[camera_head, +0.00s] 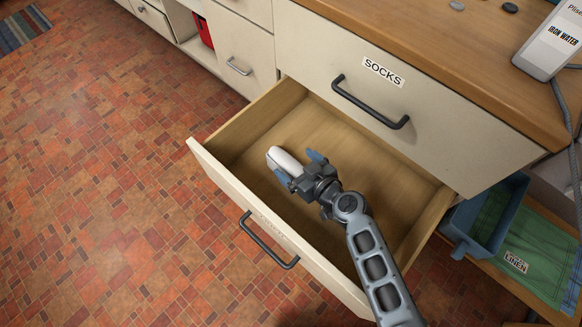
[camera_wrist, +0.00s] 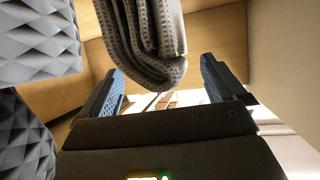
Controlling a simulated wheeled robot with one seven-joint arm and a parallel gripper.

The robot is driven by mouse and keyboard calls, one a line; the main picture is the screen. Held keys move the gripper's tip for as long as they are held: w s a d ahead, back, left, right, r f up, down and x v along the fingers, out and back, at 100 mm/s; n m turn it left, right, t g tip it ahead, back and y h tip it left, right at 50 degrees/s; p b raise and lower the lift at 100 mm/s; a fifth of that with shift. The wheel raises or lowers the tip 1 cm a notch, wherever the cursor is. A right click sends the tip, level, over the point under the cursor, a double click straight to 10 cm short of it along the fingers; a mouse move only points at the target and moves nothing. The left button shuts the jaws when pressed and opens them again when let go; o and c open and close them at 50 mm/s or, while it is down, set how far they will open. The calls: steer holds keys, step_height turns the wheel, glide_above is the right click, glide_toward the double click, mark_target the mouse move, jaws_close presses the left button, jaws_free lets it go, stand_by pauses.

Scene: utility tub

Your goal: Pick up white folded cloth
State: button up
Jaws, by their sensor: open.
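The white folded cloth (camera_head: 284,161) lies in the open drawer, with its near end at my gripper (camera_head: 301,167). In the wrist view the folded cloth (camera_wrist: 145,45) looks grey-brown in shadow, with its rounded folds showing. It sits between the lines of the two blue fingers of my gripper (camera_wrist: 160,85), with a gap on each side. The fingers are apart and nothing is clamped. In the head view my gripper hides part of the cloth's near end. I cannot tell whether the fingers reach along its sides.
The open drawer (camera_head: 215,171) has wooden walls around my gripper and is otherwise bare. A closed drawer labelled SOCKS (camera_head: 430,125) is above it. A blue bin (camera_head: 490,222) stands at right on a shelf. Grey diamond-textured shapes (camera_wrist: 35,45) fill the wrist view's left; I cannot identify them.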

steer(key=shift+w+a+f, duration=0.15)
steer(key=shift+w, duration=0.05)
steer(key=shift+c, duration=0.3)
steer(key=c, duration=1.4)
